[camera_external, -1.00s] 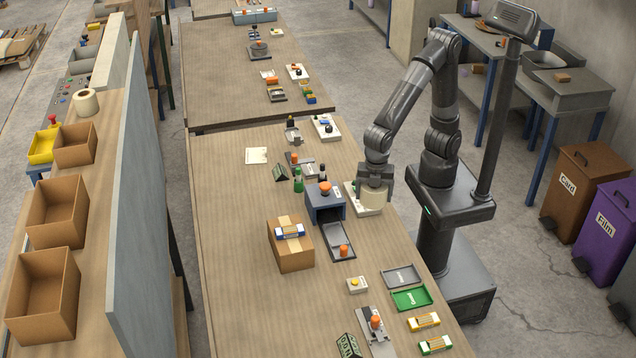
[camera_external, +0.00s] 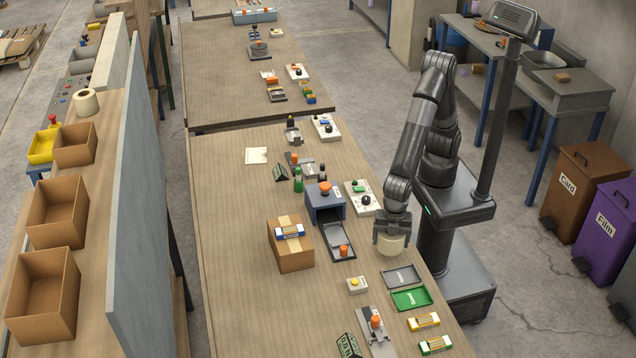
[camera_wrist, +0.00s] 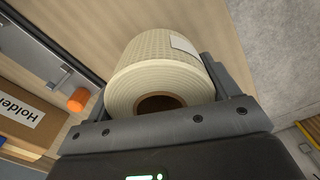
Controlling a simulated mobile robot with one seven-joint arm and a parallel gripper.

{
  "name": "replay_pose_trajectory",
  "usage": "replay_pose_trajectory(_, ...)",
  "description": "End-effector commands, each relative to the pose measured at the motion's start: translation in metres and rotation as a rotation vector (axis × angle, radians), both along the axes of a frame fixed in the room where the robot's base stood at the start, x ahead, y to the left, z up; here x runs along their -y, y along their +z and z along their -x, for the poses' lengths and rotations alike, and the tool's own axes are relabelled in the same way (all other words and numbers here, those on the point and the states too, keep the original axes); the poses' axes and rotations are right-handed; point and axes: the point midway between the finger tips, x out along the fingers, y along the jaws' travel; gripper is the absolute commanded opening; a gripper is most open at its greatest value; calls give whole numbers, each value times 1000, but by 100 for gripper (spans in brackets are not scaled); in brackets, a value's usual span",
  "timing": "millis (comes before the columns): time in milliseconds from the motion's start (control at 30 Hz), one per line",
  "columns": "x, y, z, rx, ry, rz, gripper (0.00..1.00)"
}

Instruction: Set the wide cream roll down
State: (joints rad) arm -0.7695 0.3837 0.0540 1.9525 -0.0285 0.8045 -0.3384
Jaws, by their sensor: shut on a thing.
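The wide cream roll (camera_external: 391,245) is held in my gripper (camera_external: 392,240), over the right side of the near workbench. In the wrist view the cream roll (camera_wrist: 160,72) sits between the two dark fingers of my gripper (camera_wrist: 165,95), which is shut on it. Its brown core and a white label on its side show. The roll is close to the bench top; I cannot tell whether it touches.
A grey tray (camera_external: 402,277) and a green tray (camera_external: 411,299) lie just in front of the roll. A blue-grey machine (camera_external: 325,203) with an orange knob and a cardboard box (camera_external: 290,258) stand to the left. A white control panel (camera_external: 359,197) lies behind.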

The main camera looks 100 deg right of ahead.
Motion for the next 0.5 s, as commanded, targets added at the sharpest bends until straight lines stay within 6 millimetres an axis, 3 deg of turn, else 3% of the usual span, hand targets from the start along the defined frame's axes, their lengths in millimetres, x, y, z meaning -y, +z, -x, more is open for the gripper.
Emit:
replay_pose_trajectory(200,1,-31,1,-3,0,2,53)
replay_pose_trajectory(500,1,-35,0,-1,0,1,53)
